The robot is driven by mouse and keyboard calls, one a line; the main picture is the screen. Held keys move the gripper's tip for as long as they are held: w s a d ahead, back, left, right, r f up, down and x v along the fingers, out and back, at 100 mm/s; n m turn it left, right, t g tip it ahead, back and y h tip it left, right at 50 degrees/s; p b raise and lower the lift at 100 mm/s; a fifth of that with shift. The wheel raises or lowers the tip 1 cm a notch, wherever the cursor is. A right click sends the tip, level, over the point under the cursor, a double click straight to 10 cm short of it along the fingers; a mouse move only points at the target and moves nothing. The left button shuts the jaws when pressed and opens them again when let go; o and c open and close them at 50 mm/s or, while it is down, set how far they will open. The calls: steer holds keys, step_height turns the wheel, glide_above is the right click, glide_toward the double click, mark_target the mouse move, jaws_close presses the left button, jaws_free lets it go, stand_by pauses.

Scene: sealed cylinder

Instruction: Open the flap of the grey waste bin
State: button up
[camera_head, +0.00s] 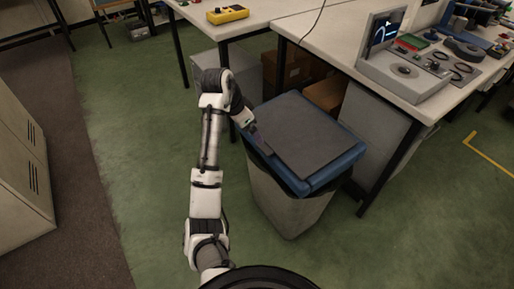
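The grey waste bin (286,207) stands on the green floor in front of the workbench. It has a blue rim (336,176) with a dark liner edge showing below it. Its dark grey flap (308,136) lies flat over the top and looks closed. My arm reaches up from the bottom of the view, and my gripper (255,129) is at the left edge of the bin's top, beside the flap. The fingers are small and dark against the bin, so I cannot tell whether they touch the flap or are open.
A white workbench (340,45) with dark legs stands close behind and right of the bin, carrying a grey instrument (404,72). Cardboard boxes (290,68) sit under it. A yellow device (228,14) lies on another table. A cabinet (22,170) stands at left. The green floor left of the arm is clear.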

mark_target(263, 149)
steer(key=x, duration=1.3)
steer(key=shift+c, duration=0.2)
